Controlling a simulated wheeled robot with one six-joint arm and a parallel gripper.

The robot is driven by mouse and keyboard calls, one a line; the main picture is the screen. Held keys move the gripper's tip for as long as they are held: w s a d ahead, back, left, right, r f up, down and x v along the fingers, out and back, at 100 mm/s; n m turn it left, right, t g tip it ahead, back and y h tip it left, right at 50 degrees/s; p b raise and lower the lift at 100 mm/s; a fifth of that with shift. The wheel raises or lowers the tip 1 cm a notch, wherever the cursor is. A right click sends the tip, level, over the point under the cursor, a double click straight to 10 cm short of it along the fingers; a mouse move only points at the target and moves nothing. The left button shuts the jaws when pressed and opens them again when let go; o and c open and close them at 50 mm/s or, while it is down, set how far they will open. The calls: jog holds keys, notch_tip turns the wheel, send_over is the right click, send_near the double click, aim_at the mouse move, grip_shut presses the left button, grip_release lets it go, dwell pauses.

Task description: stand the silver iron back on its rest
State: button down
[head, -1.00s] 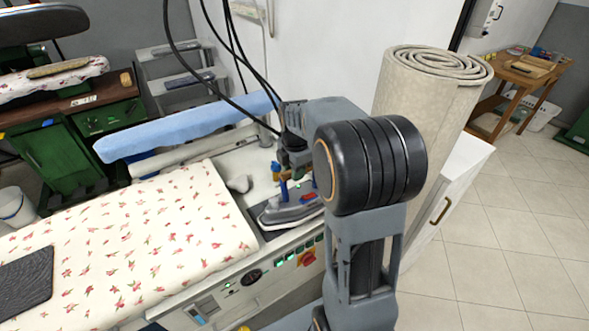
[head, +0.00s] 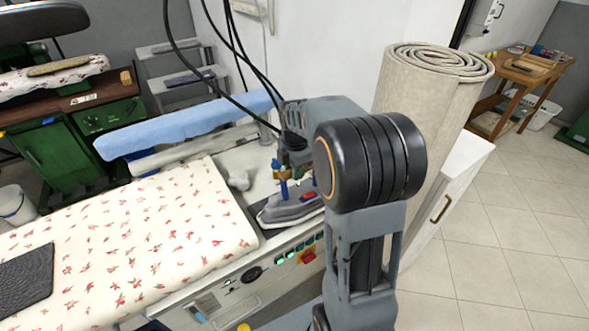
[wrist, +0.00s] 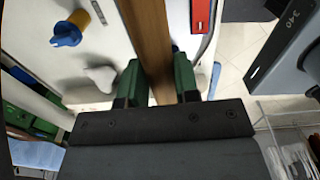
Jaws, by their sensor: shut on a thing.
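The silver iron (head: 290,209) is sole-down at the right end of the ironing table, over a dark pad (head: 272,232). It has a blue post and a red part on top. I cannot tell whether its sole touches the pad. My gripper (head: 296,172) is above it, partly hidden by my arm. In the wrist view the green fingers of my gripper (wrist: 158,82) are shut on a brown wooden bar, the iron's handle (wrist: 147,30). The iron's right end is hidden behind my arm.
A floral padded cover (head: 130,235) fills the table's left part. A blue sleeve board (head: 185,125) is behind. A blue and yellow fitting (wrist: 68,34) and a pale lump (wrist: 101,78) are close to the iron. A rolled carpet (head: 425,100) stands at right.

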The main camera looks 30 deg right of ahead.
jog(key=shift+f, duration=0.2)
jog(key=c, duration=1.1)
grip_release()
jog(key=shift+w+d, duration=0.1)
jog(key=o, duration=0.3)
jog(key=shift+o, duration=0.8)
jog(key=shift+f, duration=0.15)
jog(key=o, duration=0.6)
jog(key=shift+o, duration=0.2)
jog(key=shift+r, duration=0.25)
notch_tip(320, 180, up, 9)
jog(key=p, duration=0.7)
jog(key=shift+f, duration=0.1)
